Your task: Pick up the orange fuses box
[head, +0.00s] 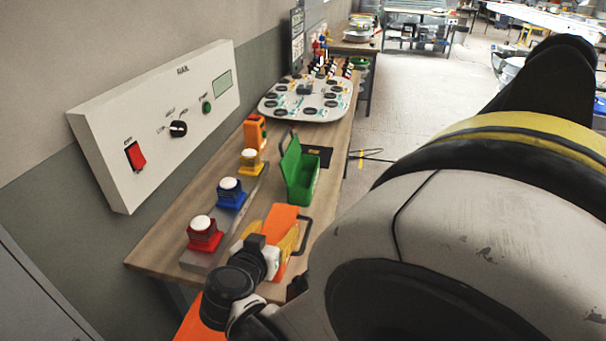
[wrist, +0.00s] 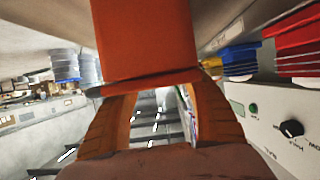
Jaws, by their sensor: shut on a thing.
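The orange fuses box (head: 282,222) is at the near end of the workbench, with a dark handle on its right side. My gripper (head: 272,238) has its yellow-orange fingers closed around the box. In the wrist view, the orange box (wrist: 146,40) fills the upper middle, between and beyond the two fingers of my gripper (wrist: 155,92). My wrist and arm hide the lower part of the box in the head view, so I cannot tell whether it touches the bench.
A plate with red (head: 204,236), blue (head: 231,194) and yellow (head: 251,162) buttons lies left of the box. An open green box (head: 302,180) stands just behind. A control panel (head: 115,150) hangs on the left wall. Open floor (head: 410,100) lies right of the bench.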

